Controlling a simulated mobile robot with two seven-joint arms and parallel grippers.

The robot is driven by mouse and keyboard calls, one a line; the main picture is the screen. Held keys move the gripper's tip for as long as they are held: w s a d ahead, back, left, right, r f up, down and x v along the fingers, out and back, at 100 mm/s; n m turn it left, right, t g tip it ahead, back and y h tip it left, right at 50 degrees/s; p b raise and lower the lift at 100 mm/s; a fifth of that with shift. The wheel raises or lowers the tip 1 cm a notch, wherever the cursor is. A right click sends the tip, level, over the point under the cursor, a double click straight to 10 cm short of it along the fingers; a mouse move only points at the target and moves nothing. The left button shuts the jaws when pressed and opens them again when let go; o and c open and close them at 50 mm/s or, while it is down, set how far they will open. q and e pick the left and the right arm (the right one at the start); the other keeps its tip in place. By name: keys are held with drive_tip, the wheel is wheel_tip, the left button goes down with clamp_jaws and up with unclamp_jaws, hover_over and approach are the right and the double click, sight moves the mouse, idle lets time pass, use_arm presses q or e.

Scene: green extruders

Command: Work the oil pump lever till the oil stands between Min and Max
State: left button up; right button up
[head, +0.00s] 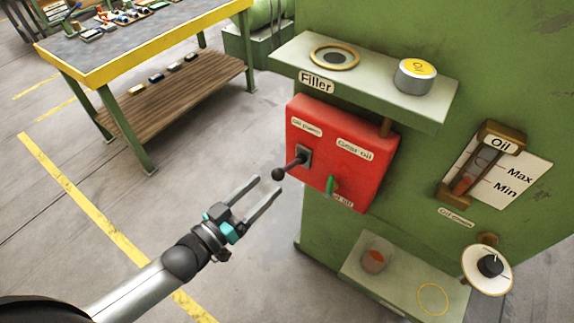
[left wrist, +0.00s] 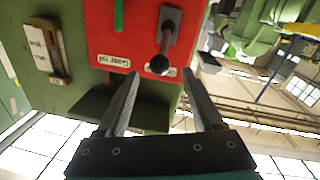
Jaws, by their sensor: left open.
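The oil pump lever (head: 295,163) is a dark rod with a black ball knob (head: 278,174), sticking out of the red box (head: 345,155) on the green machine. The knob also shows in the left wrist view (left wrist: 159,65), in line with the gap between my fingertips. My left gripper (head: 269,185) is open and empty, its fingertips close to the knob; I cannot tell whether they touch it. The oil gauge (head: 467,172), right of the box, has a reddish-brown lower part. Its plate (head: 520,172) has Max and Min lines; the exact level is unclear. My right gripper is not in view.
A green handle (head: 330,186) hangs on the box, right of the lever. Above is the filler shelf (head: 432,112) with a yellow-topped cap (head: 416,76). Below are a ledge (head: 395,282) and a round dial (head: 487,270). A workbench (head: 145,55) stands at the left.

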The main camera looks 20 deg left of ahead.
sight(287, 168)
use_arm(q)
drive_tip(key=x, duration=0.8)
drive_tip(key=shift+w+d+b, duration=0.15)
drive_tip(key=shift+w+b, duration=0.15)
drive_tip(key=shift+w, duration=0.05)
clamp_jaws()
idle(1.1)
